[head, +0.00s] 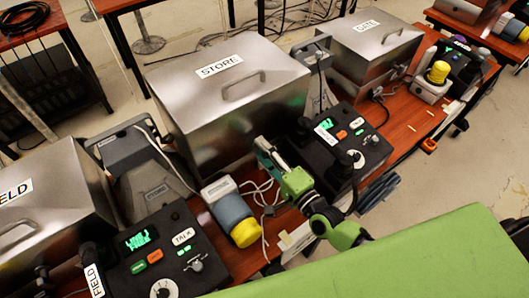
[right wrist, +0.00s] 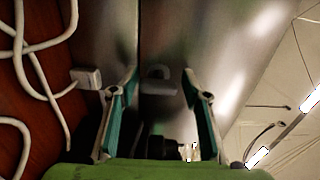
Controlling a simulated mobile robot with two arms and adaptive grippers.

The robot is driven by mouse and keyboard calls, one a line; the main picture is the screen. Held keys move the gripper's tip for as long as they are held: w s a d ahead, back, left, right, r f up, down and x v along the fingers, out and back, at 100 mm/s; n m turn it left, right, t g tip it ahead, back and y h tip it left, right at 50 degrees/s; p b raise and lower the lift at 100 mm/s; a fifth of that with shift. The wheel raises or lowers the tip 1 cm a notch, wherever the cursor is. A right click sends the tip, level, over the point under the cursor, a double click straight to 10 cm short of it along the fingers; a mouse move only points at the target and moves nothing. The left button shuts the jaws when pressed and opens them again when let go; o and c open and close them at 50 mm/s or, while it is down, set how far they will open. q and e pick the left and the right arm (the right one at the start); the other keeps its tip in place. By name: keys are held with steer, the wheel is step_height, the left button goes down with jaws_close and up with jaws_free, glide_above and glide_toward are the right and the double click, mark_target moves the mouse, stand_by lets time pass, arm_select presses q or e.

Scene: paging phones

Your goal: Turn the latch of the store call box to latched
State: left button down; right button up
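The store call box (head: 225,90) is a large brushed-metal box with a STORE label and a lid handle, standing shut on the red-brown table. My right gripper (head: 264,152) is at its front face, near the lower right part. In the right wrist view, the gripper (right wrist: 160,82) is open, with its two teal-padded fingers apart. A small grey latch (right wrist: 160,74) with a rounded hole shows between and just beyond the fingertips, beside a seam in the metal. I cannot tell whether they touch. The latch is hidden in the head view. My left gripper is not in view.
A grey and yellow cylinder (head: 233,213) and loose white cables lie left of my right arm. A black console (head: 343,143) stands close on its right. Another console (head: 160,252) is at the front left. GATE (head: 372,48) and FIELD (head: 45,205) boxes flank the store box.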

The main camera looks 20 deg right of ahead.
steer(key=shift+f, duration=0.1)
steer(key=shift+s+d, duration=0.1)
steer(key=shift+s, duration=0.15)
steer(key=v, duration=1.1)
steer(key=shift+s, duration=0.2)
steer(key=shift+s, duration=0.1)
